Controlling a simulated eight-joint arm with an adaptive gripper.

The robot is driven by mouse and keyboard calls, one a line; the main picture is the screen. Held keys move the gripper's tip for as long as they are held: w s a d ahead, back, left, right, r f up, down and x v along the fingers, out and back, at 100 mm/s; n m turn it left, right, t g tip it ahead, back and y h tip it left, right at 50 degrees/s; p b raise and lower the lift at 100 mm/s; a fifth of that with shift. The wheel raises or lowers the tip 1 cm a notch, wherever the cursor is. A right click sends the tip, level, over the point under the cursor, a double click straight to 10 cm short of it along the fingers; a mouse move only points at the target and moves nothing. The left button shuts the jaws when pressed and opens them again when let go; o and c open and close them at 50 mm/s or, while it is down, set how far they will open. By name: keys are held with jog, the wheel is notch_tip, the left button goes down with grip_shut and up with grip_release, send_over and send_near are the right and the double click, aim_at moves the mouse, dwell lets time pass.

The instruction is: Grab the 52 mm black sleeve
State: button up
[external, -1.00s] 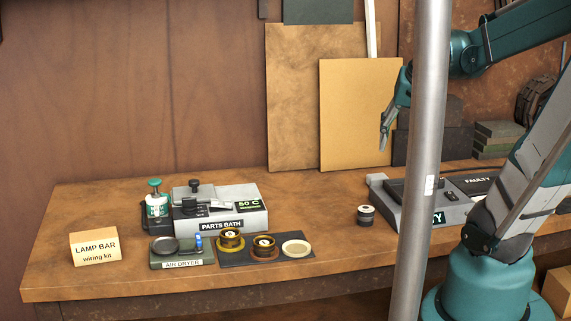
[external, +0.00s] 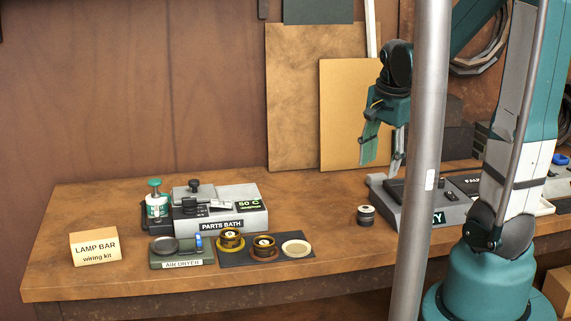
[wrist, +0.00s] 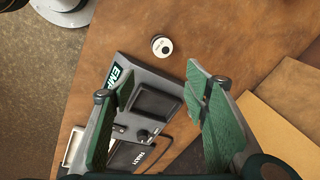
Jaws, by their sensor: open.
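A small black cylinder with a pale top, which looks like the black sleeve (external: 366,215), stands upright on the bench just left of the grey tester. Its size label cannot be read in the external view. In the wrist view the sleeve (wrist: 162,46) shows from above, beyond my fingertips and roughly between their lines. My gripper (external: 383,161) points down, open and empty, above and behind the sleeve. Its two green-padded fingers (wrist: 158,82) are spread wide in the wrist view and touch nothing.
The grey tester (external: 411,211) stands right of the sleeve, close to it. A metal post (external: 428,120) crosses the external view in front. A dark mat (external: 279,260) with two brass-coloured rings and a pale disc lies left. The bench between mat and sleeve is clear.

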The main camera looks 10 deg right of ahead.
aim_at(365, 208)
jog(key=w+f+m, duration=0.1)
jog(key=f, duration=0.1)
jog(key=a+f+m+g, duration=0.1)
jog(key=f+m, duration=0.1)
jog(key=w+f+m, duration=0.1)
jog(key=f, duration=0.1)
jog(key=shift+w+a+f+g, duration=0.25)
jog(key=shift+w+a+g, duration=0.05)
jog(key=shift+g, duration=0.1)
jog(key=shift+w+a+f+m, duration=0.1)
jog(key=shift+a+f+m, duration=0.1)
jog(key=shift+f+m, duration=0.55)
jog(key=shift+f, duration=0.15)
jog(key=shift+f, duration=1.2)
jog(key=shift+f+b, duration=0.35)
jog(key=shift+f, duration=2.25)
jog(key=c, duration=1.3)
